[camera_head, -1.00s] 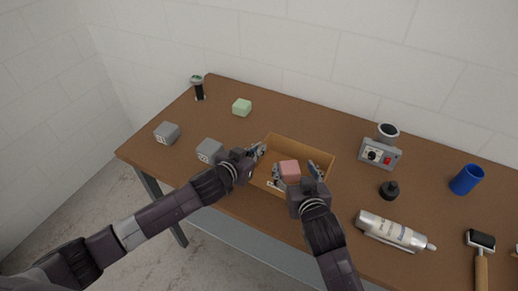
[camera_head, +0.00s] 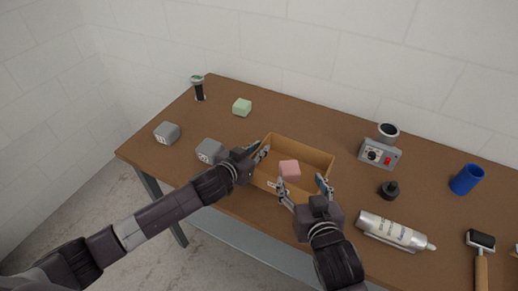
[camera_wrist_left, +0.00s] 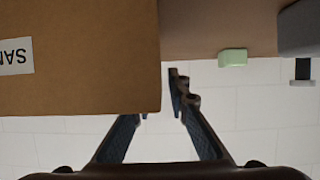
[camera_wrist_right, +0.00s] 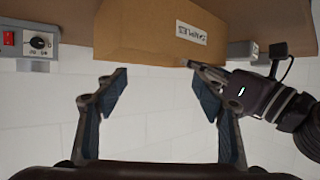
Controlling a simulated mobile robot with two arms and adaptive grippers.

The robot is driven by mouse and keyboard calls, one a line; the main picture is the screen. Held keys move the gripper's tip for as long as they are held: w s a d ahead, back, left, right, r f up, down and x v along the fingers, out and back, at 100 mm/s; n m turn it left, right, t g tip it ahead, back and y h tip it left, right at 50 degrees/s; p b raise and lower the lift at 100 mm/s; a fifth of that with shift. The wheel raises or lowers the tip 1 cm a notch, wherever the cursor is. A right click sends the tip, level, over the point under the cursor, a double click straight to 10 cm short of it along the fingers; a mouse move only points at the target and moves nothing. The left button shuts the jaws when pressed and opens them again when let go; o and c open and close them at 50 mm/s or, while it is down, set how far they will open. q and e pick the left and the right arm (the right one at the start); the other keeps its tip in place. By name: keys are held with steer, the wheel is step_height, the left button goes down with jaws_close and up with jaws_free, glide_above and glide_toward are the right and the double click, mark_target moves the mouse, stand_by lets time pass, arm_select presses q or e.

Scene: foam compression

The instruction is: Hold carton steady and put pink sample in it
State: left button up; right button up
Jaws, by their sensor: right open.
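The open tan carton (camera_head: 322,157) stands mid-table, its SAMPLES label showing in the right wrist view (camera_wrist_right: 191,33). The pink sample (camera_head: 289,169) is a small block inside the carton, near its front side, apart from both grippers. My left gripper (camera_head: 262,153) is at the carton's left side. In the left wrist view its fingers (camera_wrist_left: 160,92) lie either side of the carton's edge, one tip partly hidden behind the cardboard. My right gripper (camera_head: 303,187) is open and empty in front of the carton; its spread fingers also show in the right wrist view (camera_wrist_right: 160,88).
Grey cubes (camera_head: 209,150) (camera_head: 166,132) and a green block (camera_head: 242,107) lie to the left. A grey device with a red button (camera_head: 380,154), a black knob-like piece (camera_head: 389,189), a silver canister (camera_head: 393,231) and a blue cup (camera_head: 466,179) are to the right.

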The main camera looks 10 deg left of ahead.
arm_select(q)
steer(key=shift+o, duration=0.6)
steer(key=shift+s+a+r, duration=0.1)
steer(key=shift+s+a, duration=0.05)
steer(key=shift+s, duration=0.3)
steer(key=v, duration=1.1)
steer(key=shift+r, duration=0.1)
